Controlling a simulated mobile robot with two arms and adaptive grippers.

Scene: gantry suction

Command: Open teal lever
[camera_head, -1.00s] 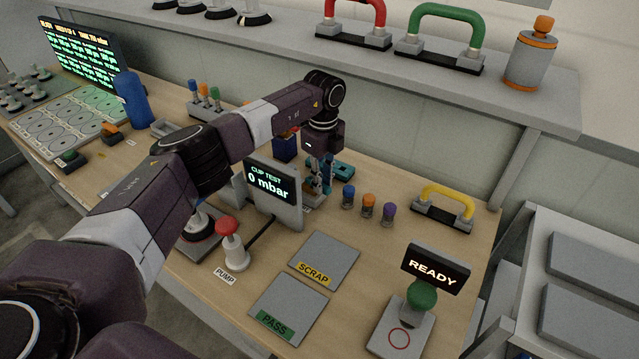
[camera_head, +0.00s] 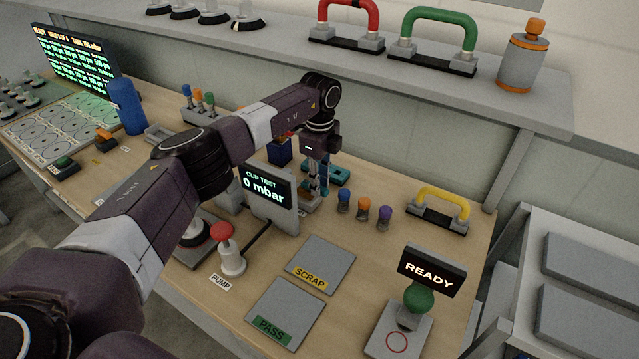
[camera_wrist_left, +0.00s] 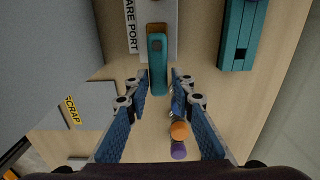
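The teal lever (camera_wrist_left: 157,62) shows in the left wrist view as a long rounded bar on a grey base (camera_wrist_left: 172,15) beside a label ending in "ARE PORT". My left gripper (camera_wrist_left: 159,82) is open, with one finger on each side of the lever's near end. I cannot tell whether either finger touches it. In the head view my left gripper (camera_head: 319,180) points down behind the cup test display, and it mostly hides the lever there. My right gripper is not in view.
A separate teal block (camera_wrist_left: 238,38) lies right of the lever. Blue, orange (camera_head: 365,202) and purple (camera_head: 385,212) capped pieces stand nearby. The cup test display (camera_head: 268,190) stands in front of the gripper. The scrap plate (camera_head: 322,262) is empty.

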